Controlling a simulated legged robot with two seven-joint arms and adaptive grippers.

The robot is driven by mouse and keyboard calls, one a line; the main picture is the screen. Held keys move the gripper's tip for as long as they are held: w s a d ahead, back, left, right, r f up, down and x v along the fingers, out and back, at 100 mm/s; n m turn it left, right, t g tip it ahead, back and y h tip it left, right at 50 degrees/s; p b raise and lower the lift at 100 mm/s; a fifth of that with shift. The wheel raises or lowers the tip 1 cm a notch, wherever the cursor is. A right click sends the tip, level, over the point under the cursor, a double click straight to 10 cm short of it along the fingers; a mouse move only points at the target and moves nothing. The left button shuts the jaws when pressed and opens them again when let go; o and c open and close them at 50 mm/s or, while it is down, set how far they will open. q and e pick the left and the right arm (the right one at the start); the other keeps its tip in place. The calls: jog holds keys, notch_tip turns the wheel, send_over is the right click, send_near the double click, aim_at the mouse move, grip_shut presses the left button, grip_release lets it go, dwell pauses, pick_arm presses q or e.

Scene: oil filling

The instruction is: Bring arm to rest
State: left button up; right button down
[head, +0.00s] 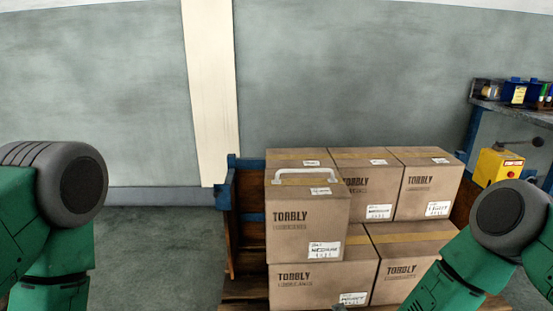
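My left arm (55,215), green with a dark grey joint, comes in at the left edge. It is bent, and its gripper is out of the picture. My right arm (490,240) comes in at the lower right, in front of the right side of the box stack. Its gripper does not show either. Both arms are seen only around one joint each. A small dark tip (340,307) shows at the bottom edge in front of the boxes; I cannot tell what it is.
Several brown TORBLY boxes (306,225) are stacked on a wooden pallet (245,289). A white handle (289,173) shows on the front left top box. A yellow box with a lever (498,166) and a shelf (515,108) stand at right. Floor (155,245) is clear at left.

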jog(key=s+d+r+n+g+p, duration=0.3)
jog(key=s+d+n+g+p, duration=0.1)
jog(key=s, duration=0.7)
jog(key=s+d+r+n+g+h+p, duration=0.1)
jog(key=s+d+r+n+g+p, duration=0.2)
jog(key=s+n, duration=0.3)
jog(key=s+d+r+n+g+p, duration=0.4)
jog(key=s+d+n+g+p, duration=0.1)
jog(key=s, duration=1.2)
jog(key=shift+d+h, duration=0.35)
jog(key=shift+h, duration=0.05)
jog(key=shift+s, duration=0.15)
